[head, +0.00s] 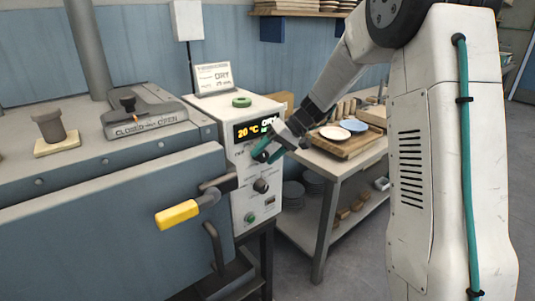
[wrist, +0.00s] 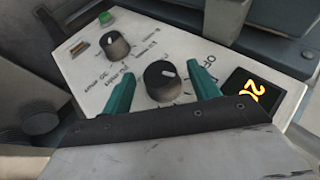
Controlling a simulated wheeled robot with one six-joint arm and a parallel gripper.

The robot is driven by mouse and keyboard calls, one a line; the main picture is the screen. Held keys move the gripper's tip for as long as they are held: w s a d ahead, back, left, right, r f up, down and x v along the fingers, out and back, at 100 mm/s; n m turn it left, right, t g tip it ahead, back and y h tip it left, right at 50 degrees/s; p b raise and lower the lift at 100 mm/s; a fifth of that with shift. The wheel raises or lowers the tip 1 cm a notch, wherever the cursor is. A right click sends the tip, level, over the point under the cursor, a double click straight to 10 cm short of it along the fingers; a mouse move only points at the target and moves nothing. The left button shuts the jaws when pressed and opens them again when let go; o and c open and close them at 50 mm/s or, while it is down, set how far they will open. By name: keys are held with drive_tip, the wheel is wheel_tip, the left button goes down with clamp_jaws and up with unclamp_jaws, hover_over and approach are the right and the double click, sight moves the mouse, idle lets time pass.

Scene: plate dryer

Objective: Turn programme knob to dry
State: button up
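The control box (head: 240,195) of the dryer has two dark knobs on its pale front. The upper knob (wrist: 162,82), beside the display and an "OFF" marking, shows in the wrist view; I take it for the programme knob. Its pale pointer mark is near its upper right edge. My gripper (head: 267,150), with teal fingers, is open, with one finger on each side of this knob and narrow gaps showing. I cannot tell how deep the fingers reach. In the head view the gripper hides this knob. The lower knob (head: 261,186) also shows in the wrist view (wrist: 115,46).
The lit display (head: 256,129) shows 20 °C. A green button (head: 250,217) is low on the panel. A yellow handle (head: 178,214) sticks out at the door's front. A table with a wooden board (head: 345,149) and plates stands to the right.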

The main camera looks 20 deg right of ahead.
drive_tip(key=v, duration=0.7)
drive_tip(key=shift+d+r, duration=0.3)
drive_tip(key=s+a+r+h, duration=0.1)
drive_tip(key=s+a+h, duration=0.1)
drive_tip(key=s, duration=1)
drive_tip(key=s+a+m+g+h, duration=0.1)
drive_tip(key=s+a+h, duration=0.2)
drive_tip(key=s, duration=0.9)
drive_tip(key=s+a+r+h, duration=0.1)
drive_tip(key=s+a+h, duration=0.2)
drive_tip(key=s, duration=0.9)
drive_tip(key=shift+s+r+h, duration=0.3)
drive_tip(key=shift+s+r, duration=0.1)
